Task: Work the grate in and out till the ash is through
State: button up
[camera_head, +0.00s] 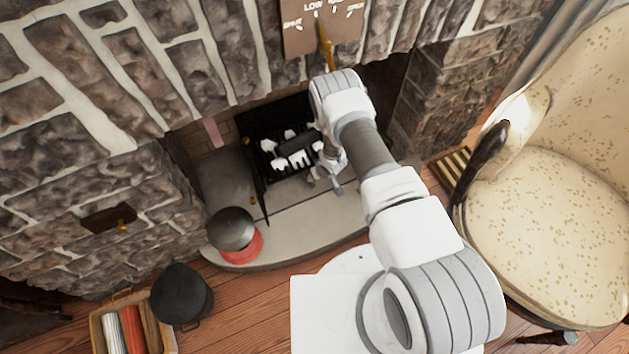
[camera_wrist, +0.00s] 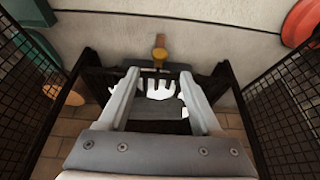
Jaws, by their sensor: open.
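The dark grate (camera_head: 262,152) with white ash lumps (camera_head: 293,158) on it sits in the fireplace opening in the head view. In the wrist view, white lumps (camera_wrist: 160,88) show between my fingers. A knob with a yellow collar and brown end (camera_wrist: 160,52) sticks out from a dark bar toward the pale hearth, just beyond my fingertips. I take it for the grate's handle. My gripper (camera_wrist: 158,76) is open, its fingers apart with nothing held. In the head view my gripper (camera_head: 326,178) is at the grate's right front, partly hidden by my arm. The space under the grate is hidden.
Dark mesh screens (camera_wrist: 285,105) stand close on both sides of my gripper. A red pot with a dark lid (camera_head: 234,232) stands on the hearth (camera_head: 300,222) at left. A black pot (camera_head: 181,294) is on the floor. A cream armchair (camera_head: 550,190) stands at right.

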jog(key=b+x, duration=0.3)
jog(key=x, duration=0.5)
jog(key=shift+w+f+b, duration=0.2)
jog(key=shift+f+b, duration=0.1)
jog(key=shift+f, duration=0.05)
grip_shut()
dwell(1.0)
